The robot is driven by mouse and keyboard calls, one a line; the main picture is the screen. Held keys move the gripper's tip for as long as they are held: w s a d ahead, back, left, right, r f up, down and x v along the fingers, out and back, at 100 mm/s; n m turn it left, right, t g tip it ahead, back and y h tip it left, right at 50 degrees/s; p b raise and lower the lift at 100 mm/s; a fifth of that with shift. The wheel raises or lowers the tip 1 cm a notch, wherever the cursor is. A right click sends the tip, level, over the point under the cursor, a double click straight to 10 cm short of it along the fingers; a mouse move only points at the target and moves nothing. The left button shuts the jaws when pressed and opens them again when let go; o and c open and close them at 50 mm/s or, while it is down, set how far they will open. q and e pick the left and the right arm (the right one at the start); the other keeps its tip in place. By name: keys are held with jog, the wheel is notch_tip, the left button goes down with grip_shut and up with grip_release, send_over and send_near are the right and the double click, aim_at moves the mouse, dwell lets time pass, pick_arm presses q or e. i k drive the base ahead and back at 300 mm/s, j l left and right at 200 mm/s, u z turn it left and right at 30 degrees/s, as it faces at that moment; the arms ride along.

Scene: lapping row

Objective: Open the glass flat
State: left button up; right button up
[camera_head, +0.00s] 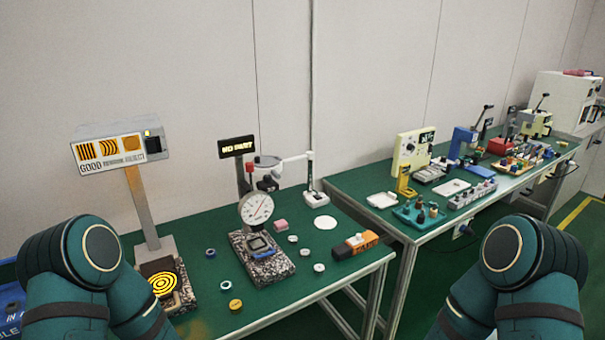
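A round disc with yellow and black rings (163,284), which looks like the glass flat, sits low on a dark speckled base (188,295) at the left of the near green bench. It appears to lie flat over the base; its hinge or handle cannot be made out. A grey post (140,207) rises behind it to a lamp box with a fringe chart sign (122,149) reading "GOOD". Only my two arms show, at the lower left and lower right. Neither gripper is in view. My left arm is close to the left side of the base.
A dial gauge (256,208) on a granite block (262,262) stands right of the disc. Several small rings and an orange-black block (355,246) lie around it. A "NO PART" display (237,147) stands behind. A second bench (345,186) with fixtures extends right. A blue bin (10,305) is far left.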

aim_at(164, 282)
jog(key=u, duration=1.05)
